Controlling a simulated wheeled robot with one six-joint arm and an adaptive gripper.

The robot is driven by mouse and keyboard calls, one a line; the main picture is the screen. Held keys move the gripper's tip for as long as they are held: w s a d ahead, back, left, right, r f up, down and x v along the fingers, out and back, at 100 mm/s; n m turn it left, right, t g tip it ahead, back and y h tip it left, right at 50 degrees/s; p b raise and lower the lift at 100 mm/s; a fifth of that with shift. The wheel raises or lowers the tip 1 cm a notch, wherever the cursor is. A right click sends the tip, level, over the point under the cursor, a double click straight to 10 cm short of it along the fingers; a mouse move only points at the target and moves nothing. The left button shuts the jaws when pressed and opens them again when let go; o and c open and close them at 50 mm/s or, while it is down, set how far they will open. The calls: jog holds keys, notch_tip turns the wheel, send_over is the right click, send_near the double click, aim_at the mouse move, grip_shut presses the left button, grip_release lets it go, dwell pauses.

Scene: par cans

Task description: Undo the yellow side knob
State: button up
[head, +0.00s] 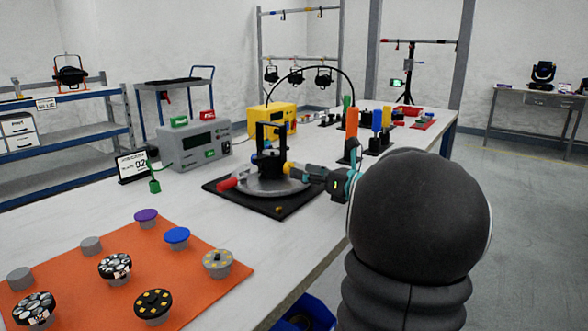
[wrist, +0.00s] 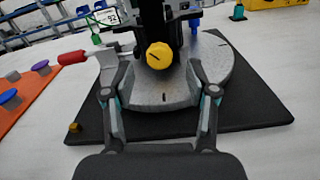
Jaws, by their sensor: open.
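The yellow side knob (wrist: 159,55) faces my wrist camera, on the side of a black upright fixture (wrist: 150,18). In the head view the knob (head: 286,169) shows beside my gripper (head: 306,173). The fixture stands on a round grey plate (head: 262,187) over a black base mat (head: 232,198). In the wrist view my gripper (wrist: 158,62) is open, one finger on each side of the knob. There is visible space between each finger and the knob. I cannot tell exactly how deep the fingertips reach.
A red handle (wrist: 72,58) sticks out left of the plate. A small yellow-brown piece (wrist: 75,127) lies on the mat. A grey power unit (head: 193,145) and a yellow case (head: 272,119) stand behind. An orange mat (head: 205,294) with several knobs lies front left.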

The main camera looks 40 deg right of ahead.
aim_at(288, 168)
jog(key=shift+x, duration=1.85)
grip_shut()
